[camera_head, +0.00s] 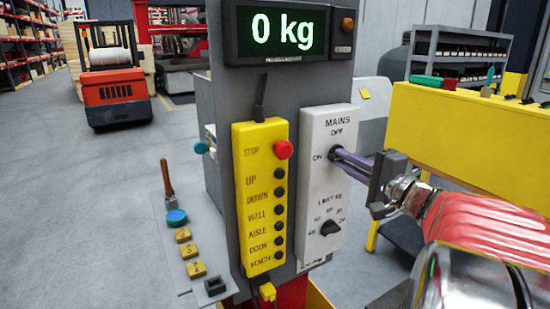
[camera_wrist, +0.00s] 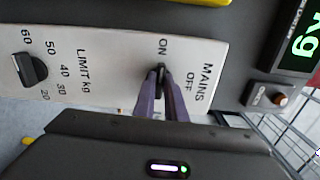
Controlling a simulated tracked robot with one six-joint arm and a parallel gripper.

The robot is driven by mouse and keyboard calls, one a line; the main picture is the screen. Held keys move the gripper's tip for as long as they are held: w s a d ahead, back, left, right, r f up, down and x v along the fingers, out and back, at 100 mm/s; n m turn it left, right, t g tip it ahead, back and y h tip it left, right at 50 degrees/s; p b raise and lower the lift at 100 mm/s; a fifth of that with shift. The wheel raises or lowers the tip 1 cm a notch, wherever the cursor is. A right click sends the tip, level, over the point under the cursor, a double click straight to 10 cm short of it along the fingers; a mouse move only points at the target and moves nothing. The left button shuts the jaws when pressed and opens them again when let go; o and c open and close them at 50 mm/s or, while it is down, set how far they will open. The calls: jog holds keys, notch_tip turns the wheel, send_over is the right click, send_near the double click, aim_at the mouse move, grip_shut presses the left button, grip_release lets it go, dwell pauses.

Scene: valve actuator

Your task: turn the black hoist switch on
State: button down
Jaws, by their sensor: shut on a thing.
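The black mains switch (camera_head: 332,153) is on a white panel (camera_head: 322,180) marked MAINS, with OFF above and ON at its left in the head view. My gripper (camera_head: 341,157) reaches in from the right and is shut on this switch. In the wrist view the switch (camera_wrist: 160,70) shows as a dark bar between my two purple fingers, its tip towards the ON mark. The fingers hide much of the switch in both views.
A black limit dial (camera_head: 330,228) sits lower on the same panel. A yellow button pendant (camera_head: 262,195) with a red stop button (camera_head: 284,149) hangs to its left. A display (camera_head: 285,32) above reads 0 kg. A yellow cabinet (camera_head: 450,130) stands at the right.

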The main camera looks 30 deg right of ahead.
jog(key=shift+a+f, duration=0.15)
jog(key=shift+f, duration=0.05)
jog(key=c, duration=2.1)
grip_release()
jog(key=o, duration=0.3)
jog(key=shift+r, duration=0.1)
jog(key=shift+s, duration=0.1)
jog(key=s, duration=1.3)
jog(key=shift+s+d, duration=0.3)
jog(key=shift+w+a, duration=0.1)
